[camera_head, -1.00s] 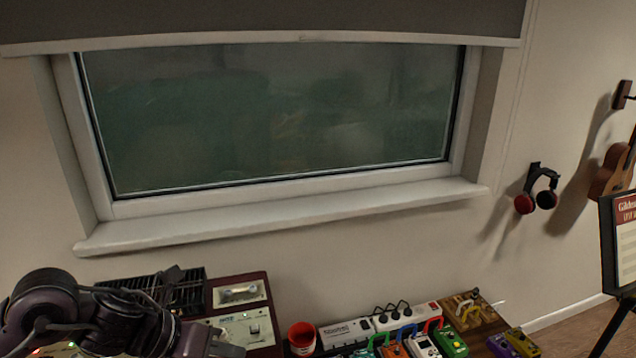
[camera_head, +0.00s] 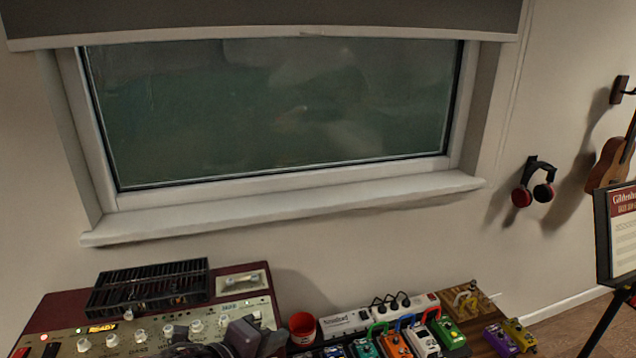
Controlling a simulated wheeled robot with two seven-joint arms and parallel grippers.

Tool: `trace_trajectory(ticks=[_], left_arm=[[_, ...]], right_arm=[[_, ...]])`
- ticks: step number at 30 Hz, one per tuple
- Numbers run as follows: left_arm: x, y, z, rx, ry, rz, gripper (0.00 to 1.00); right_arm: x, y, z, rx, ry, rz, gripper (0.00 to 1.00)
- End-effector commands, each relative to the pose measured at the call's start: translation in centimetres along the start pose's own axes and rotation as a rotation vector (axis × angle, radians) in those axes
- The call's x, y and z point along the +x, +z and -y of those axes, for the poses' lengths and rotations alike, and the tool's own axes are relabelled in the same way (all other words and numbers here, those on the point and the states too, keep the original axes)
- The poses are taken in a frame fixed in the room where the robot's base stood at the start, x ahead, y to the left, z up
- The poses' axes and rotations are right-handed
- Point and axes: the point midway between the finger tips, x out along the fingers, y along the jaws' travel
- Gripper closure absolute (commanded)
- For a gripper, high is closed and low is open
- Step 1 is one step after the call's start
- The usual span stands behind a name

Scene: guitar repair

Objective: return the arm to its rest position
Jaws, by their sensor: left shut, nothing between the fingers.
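My left gripper (camera_head: 272,338) shows at the bottom edge, left of centre. It is shut and empty, in front of the lower part of the amplifier-like unit (camera_head: 62,306). Most of my left arm is below the picture edge. My right gripper is not in view.
The unit has white knobs, a lit READY display and a black grille (camera_head: 150,285). A red mug (camera_head: 302,328) stands right of my gripper. Several coloured pedals (camera_head: 397,345) and a power strip (camera_head: 346,323) lie further right. A window sill (camera_head: 285,208) juts out above. Headphones (camera_head: 534,184) hang at right.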

Motion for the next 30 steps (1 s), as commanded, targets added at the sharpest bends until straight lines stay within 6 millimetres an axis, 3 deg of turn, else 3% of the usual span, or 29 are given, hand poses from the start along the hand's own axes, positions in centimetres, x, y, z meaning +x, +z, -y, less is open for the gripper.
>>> trace_trajectory(ticks=[3, 9, 15, 20, 26, 30], left_arm=[[-1.0, 0.8, -3.0, -0.502, 0.044, 0.189, 1.0], [-4.9, 1.9, -10.8, -1.19, 0.182, 0.506, 1.0], [-9.0, 0.4, -17.0, -1.629, 0.314, 0.752, 1.0], [-12.2, -1.6, -20.8, -1.892, 0.413, 0.928, 1.0], [-8.3, -1.3, -25.6, -1.886, 0.436, 0.941, 1.0], [-5.6, -1.5, -29.9, -1.881, 0.457, 0.948, 1.0]], right_arm=[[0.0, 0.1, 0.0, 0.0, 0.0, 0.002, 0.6], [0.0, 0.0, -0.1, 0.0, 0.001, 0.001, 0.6], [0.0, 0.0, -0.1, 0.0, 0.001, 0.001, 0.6], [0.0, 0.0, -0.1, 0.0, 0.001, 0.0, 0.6], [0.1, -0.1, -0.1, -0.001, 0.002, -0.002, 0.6], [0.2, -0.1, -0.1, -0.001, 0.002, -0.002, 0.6]])
